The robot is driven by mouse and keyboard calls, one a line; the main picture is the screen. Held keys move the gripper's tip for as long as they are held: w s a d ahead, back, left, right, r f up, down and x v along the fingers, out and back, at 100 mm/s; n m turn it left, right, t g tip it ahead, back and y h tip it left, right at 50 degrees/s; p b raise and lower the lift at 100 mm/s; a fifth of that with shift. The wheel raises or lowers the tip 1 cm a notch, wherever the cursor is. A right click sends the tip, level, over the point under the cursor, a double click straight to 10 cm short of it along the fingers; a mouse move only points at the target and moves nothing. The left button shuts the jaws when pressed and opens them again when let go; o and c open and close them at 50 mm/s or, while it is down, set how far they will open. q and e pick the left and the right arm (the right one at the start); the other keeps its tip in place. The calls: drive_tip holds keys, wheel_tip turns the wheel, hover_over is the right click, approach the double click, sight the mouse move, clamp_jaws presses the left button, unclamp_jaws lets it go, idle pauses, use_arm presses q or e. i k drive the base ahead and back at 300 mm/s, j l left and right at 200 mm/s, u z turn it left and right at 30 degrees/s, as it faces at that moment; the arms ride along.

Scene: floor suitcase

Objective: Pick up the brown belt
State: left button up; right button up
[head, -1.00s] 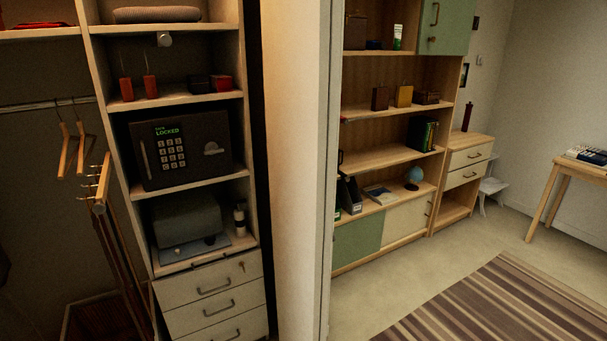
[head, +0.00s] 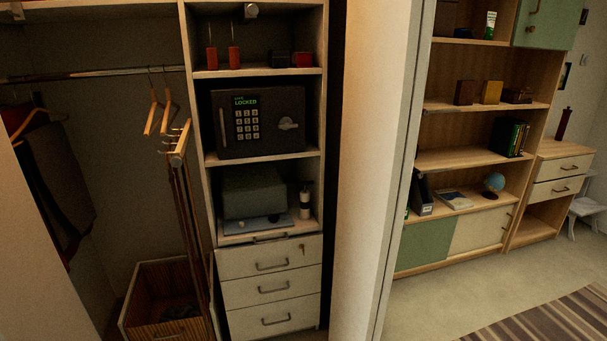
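Long brown straps hang from a wooden rack (head: 178,150) in the closet, left of the shelf column. The brown belt (head: 187,235) appears to be among these straps, but I cannot tell the single belts apart. They hang down beside a striped wooden box (head: 165,328) on the closet floor. Neither of my grippers shows in the head view.
A shelf column holds a dark safe (head: 259,122) reading LOCKED, a grey box (head: 253,192) and drawers (head: 270,290). Hangers (head: 152,110) and dark clothing (head: 62,185) hang at left. A pale wall edge (head: 372,170) separates the closet from the room with a bookcase (head: 470,150).

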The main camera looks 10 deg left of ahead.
sight(172, 176)
drive_tip(key=i+u, duration=0.1)
drive_tip(key=u, duration=0.4)
drive_tip(key=i+l+u, duration=0.1)
drive_tip(key=u, duration=0.4)
drive_tip(key=i+l+u, duration=0.1)
drive_tip(key=u, duration=0.4)
drive_tip(key=l, duration=0.05)
